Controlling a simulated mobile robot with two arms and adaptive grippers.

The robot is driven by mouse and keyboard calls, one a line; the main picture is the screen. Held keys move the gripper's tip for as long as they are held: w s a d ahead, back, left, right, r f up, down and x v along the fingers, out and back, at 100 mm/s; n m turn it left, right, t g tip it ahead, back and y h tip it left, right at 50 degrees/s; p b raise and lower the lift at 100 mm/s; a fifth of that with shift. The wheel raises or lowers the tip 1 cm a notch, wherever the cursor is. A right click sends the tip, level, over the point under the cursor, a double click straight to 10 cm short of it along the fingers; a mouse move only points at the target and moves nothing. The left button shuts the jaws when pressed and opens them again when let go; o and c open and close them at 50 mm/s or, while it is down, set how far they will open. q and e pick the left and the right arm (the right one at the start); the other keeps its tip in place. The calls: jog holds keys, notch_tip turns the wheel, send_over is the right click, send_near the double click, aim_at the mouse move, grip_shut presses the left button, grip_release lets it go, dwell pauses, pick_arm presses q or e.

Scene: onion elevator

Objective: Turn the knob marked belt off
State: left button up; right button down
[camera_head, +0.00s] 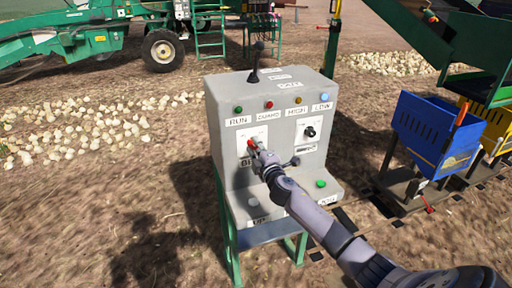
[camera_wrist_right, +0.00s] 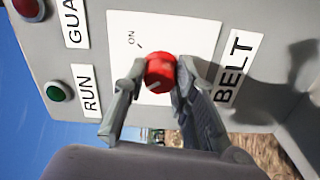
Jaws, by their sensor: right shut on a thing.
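The red belt knob (camera_head: 251,143) is on the left half of the front of a grey control box (camera_head: 222,100). In the right wrist view the red knob (camera_wrist_right: 160,70) sits on a white plate (camera_wrist_right: 190,25) with an ON mark, beside a BELT label (camera_wrist_right: 238,67). My right gripper (camera_head: 256,150) reaches the knob from the front. In the wrist view its two fingers (camera_wrist_right: 158,80) are closed around the knob, one on each side. A pale line shows on the knob's face. The OFF mark is not visible. My left gripper is not in view.
A black knob (camera_head: 310,131) sits on the right plate. Above are a black lever (camera_head: 254,65), coloured lamps and labels; a green button (camera_head: 321,184) is on the lower ledge. A blue bin (camera_head: 437,135) stands right. Onions (camera_head: 90,125) lie on the ground at left.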

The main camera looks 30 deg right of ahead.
jog(key=shift+n, duration=0.9)
jog(key=c, duration=1.3)
grip_release()
jog(key=v, duration=1.2)
jog(key=shift+f, duration=0.15)
